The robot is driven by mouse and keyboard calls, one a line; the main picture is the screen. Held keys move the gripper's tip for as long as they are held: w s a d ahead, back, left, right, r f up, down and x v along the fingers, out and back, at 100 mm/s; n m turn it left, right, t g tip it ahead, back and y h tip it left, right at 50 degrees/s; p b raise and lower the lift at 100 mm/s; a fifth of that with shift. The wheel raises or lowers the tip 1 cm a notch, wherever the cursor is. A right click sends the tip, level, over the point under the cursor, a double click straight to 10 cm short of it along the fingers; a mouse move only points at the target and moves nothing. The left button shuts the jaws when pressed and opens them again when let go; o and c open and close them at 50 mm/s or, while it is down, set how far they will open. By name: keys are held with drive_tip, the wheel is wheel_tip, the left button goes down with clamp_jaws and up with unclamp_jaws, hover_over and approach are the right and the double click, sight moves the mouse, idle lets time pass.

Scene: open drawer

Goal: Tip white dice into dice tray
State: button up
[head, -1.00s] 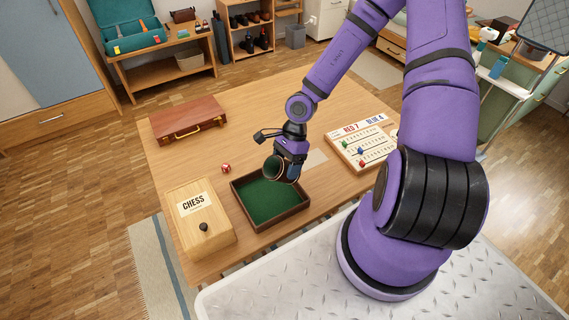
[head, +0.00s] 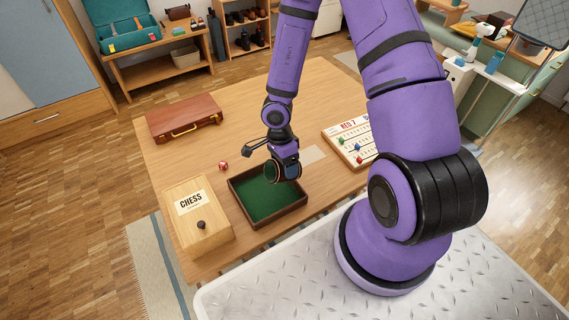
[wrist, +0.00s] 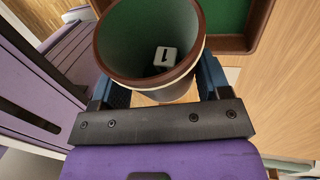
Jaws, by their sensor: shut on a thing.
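The dice tray (head: 286,213), a dark wooden frame with a green lining, lies on the table. Its corner also shows at the top right of the wrist view (wrist: 262,22). A dark cup with a brown rim and green inside (wrist: 114,66) is held between my gripper's fingers (wrist: 160,95). One white die (wrist: 165,57) marked 1 lies inside the cup; any others are hidden. In the head view my gripper (head: 284,172) is over the tray's back right part, shut on the cup. No dice show on the visible tray floor.
A red die (head: 223,165) lies on the table behind the tray. A chess box (head: 190,222) stands left of the tray. A brown case (head: 185,120) lies at the back left, and a scoreboard (head: 340,133) at the right.

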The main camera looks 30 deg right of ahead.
drive_tip(key=shift+a+f+h, duration=0.1)
drive_tip(key=shift+f+h, duration=0.05)
drive_tip(key=shift+h, duration=0.85)
drive_tip(key=shift+a+f+h, duration=0.1)
drive_tip(key=shift+f+h, duration=0.05)
drive_tip(key=shift+h, duration=0.85)
drive_tip(key=h, duration=0.3)
drive_tip(key=a+r+m+g+h, duration=0.1)
drive_tip(key=h, duration=0.1)
drive_tip(key=shift+r, duration=0.1)
wheel_tip(320, 180, up, 10)
idle(0.6)
